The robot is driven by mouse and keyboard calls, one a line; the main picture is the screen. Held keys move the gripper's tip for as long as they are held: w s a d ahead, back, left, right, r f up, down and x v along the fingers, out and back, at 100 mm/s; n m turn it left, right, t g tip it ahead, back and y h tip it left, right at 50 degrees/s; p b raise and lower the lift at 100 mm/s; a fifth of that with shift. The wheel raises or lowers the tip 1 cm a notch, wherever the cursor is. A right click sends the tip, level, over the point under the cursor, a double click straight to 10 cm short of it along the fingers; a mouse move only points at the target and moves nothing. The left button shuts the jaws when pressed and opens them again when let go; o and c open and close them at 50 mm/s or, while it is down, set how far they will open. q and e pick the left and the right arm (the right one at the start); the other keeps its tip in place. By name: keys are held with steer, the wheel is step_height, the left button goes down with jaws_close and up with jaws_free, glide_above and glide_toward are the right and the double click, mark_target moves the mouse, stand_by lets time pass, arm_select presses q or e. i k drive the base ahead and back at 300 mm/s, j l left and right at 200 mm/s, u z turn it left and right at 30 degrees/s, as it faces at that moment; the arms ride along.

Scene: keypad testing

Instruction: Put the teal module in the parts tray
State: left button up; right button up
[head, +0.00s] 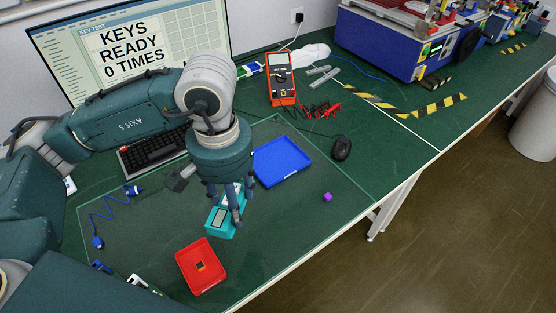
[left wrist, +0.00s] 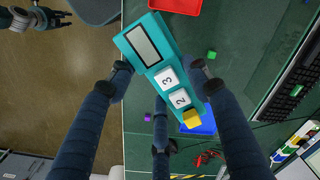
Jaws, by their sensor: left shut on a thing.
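The teal module (head: 221,223) has a grey screen and white keys marked 3 and 2. In the left wrist view the module (left wrist: 133,42) also shows a yellow key at its lower end. My left gripper (head: 230,208) points down and is shut on the module, with fingers on both its long sides. I cannot tell how far the module is above the desk. A blue tray (head: 282,160) lies behind and right of it. A red tray (head: 190,280) lies in front, with a small dark and orange part inside. My right gripper (left wrist: 38,18) is small at the top left of the wrist view.
A purple cube (head: 328,197) lies to the right near the desk edge. A green cube (left wrist: 211,55) shows in the wrist view. A keyboard (head: 150,150), mouse (head: 341,148), red multimeter (head: 281,75) and blue cable (head: 103,215) surround the work area. Bare mat lies between the trays.

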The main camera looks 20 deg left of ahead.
mark_target(277, 161)
steer(key=i+l+u, duration=0.15)
steer(key=i+l, duration=0.9)
steer(key=l+u, duration=0.1)
steer(key=u, duration=0.6)
steer(key=l+u, duration=0.2)
steer(key=u, duration=0.15)
steer(key=i, duration=0.05)
